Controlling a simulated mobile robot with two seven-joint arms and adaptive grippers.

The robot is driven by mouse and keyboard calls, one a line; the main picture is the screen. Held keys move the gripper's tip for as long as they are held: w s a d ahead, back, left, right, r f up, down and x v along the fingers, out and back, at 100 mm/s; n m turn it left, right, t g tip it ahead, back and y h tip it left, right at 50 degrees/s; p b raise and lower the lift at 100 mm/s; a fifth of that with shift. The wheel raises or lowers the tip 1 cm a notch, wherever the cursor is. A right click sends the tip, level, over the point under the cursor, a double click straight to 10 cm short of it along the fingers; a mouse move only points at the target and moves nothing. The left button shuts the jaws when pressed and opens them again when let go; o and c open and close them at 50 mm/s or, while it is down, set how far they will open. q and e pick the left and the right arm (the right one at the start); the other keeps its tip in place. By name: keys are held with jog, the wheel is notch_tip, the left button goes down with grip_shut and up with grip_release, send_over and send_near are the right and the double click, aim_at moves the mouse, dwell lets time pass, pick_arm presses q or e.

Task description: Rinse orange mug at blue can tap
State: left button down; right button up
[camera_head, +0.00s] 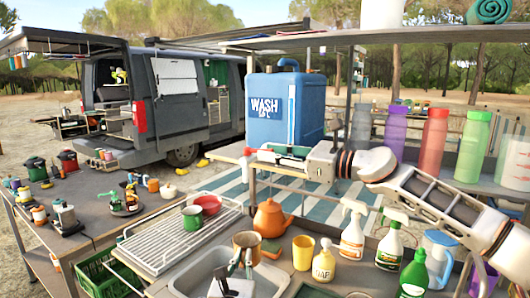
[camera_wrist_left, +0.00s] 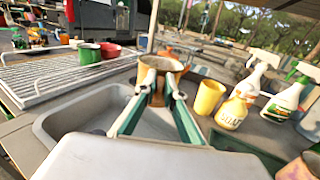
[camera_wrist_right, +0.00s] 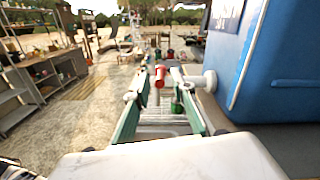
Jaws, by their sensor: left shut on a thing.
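The orange mug (camera_head: 247,242) is upright above the sink, and it also shows in the left wrist view (camera_wrist_left: 161,64). My left gripper (camera_head: 237,262) is shut on the mug's near side. The blue can (camera_head: 286,108), marked WASH, stands behind the sink. In the right wrist view, its tap has a white body (camera_wrist_right: 203,82) and a red handle (camera_wrist_right: 160,76). My right gripper (camera_wrist_right: 156,87) is open, with the red handle showing between its fingers; contact cannot be told. In the head view this gripper (camera_head: 252,153) hides most of the tap.
The sink (camera_head: 195,272) lies below the mug. A drying rack (camera_head: 165,250) at left holds a green mug (camera_head: 193,217) and a red bowl (camera_head: 208,204). An orange kettle (camera_head: 271,218), a yellow cup (camera_head: 303,252) and spray bottles (camera_head: 352,232) stand close to the right.

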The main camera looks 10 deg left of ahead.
aim_at(248, 149)
jog(key=shift+x, duration=1.2)
jog(key=shift+c, duration=0.4)
grip_shut()
jog(key=shift+s+m+t, duration=0.1)
jog(key=shift+m+t, duration=0.2)
jog(key=m+t+h, duration=0.1)
jog(key=s+a+m+t+h, duration=0.1)
jog(key=t, duration=0.1)
jog(key=shift+s+a+r, duration=0.1)
jog(key=shift+s, duration=0.25)
jog(key=shift+w+m+t, duration=0.15)
jog(key=shift+m+t, duration=0.15)
jog(key=shift+t, duration=0.2)
